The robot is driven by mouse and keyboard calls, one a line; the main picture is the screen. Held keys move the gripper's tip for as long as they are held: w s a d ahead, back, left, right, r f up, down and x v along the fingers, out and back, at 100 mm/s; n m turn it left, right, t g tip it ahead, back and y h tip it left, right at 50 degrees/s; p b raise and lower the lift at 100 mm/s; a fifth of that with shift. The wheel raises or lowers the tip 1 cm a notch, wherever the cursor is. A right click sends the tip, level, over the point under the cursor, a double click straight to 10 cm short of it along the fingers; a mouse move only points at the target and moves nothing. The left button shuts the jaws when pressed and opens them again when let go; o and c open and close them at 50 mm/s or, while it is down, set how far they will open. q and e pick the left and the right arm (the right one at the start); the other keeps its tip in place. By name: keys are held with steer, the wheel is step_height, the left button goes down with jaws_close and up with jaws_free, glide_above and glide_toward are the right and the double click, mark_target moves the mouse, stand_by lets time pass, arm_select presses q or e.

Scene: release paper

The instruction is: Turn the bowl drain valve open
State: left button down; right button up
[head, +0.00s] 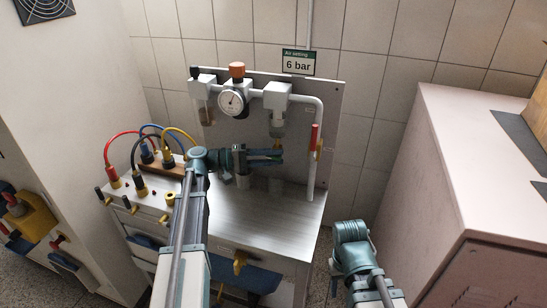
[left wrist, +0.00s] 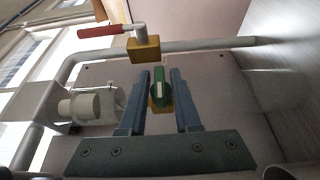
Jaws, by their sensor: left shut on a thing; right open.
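The drain valve with a green knob (left wrist: 159,90) and brass body (left wrist: 158,106) shows between my fingers in the left wrist view. In the head view its brass part (head: 277,141) hangs below the clear bowl (head: 277,124) of the right-hand air unit. The bowl also shows in the left wrist view (left wrist: 92,106). My left gripper (head: 282,155) is shut on the green knob, its fingers (left wrist: 160,75) on either side of it. The knob is mostly hidden by the gripper in the head view. My right gripper (head: 347,231) is open, low at the right, apart from the panel.
A red lever valve (head: 314,138) sits on the white downpipe right of the bowl. A gauge (head: 232,101) and orange knob (head: 237,69) are above left. Coloured hoses (head: 113,150) stand at the left. The steel bench top (head: 265,215) is clear in front.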

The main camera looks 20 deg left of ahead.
arm_select(q)
steer(key=shift+r+p, duration=0.15)
steer(key=shift+p, duration=0.35)
steer(key=y+p, duration=0.1)
steer(key=p, duration=0.1)
steer(key=m+g+y+p, duration=0.1)
steer(key=p, duration=0.2)
steer(key=y+p, duration=0.2)
steer(key=p, duration=0.1)
steer(key=shift+s+r+m, duration=0.1)
steer(key=shift+r+m, duration=0.2)
steer(key=shift+r, duration=0.05)
steer(key=y+p, duration=0.2)
steer(key=p, duration=0.1)
steer(key=m+y+p, duration=0.1)
steer(key=y+p, duration=0.1)
steer(key=p, duration=0.1)
steer(key=y+p, duration=0.3)
steer(key=shift+d+f+m+g, duration=0.1)
steer(key=shift+f+m+g, duration=0.15)
steer(key=shift+m+g, duration=0.15)
steer(key=shift+f+m+y+p, duration=0.15)
steer(key=shift+m+y+p, duration=0.15)
steer(key=shift+y+p, duration=0.7)
steer(key=shift+f+y, duration=0.15)
steer(key=shift+y, duration=0.95)
steer(key=shift+m+y, duration=0.3)
steer(key=shift+y, duration=0.3)
steer(key=c, duration=0.9)
jaws_free()
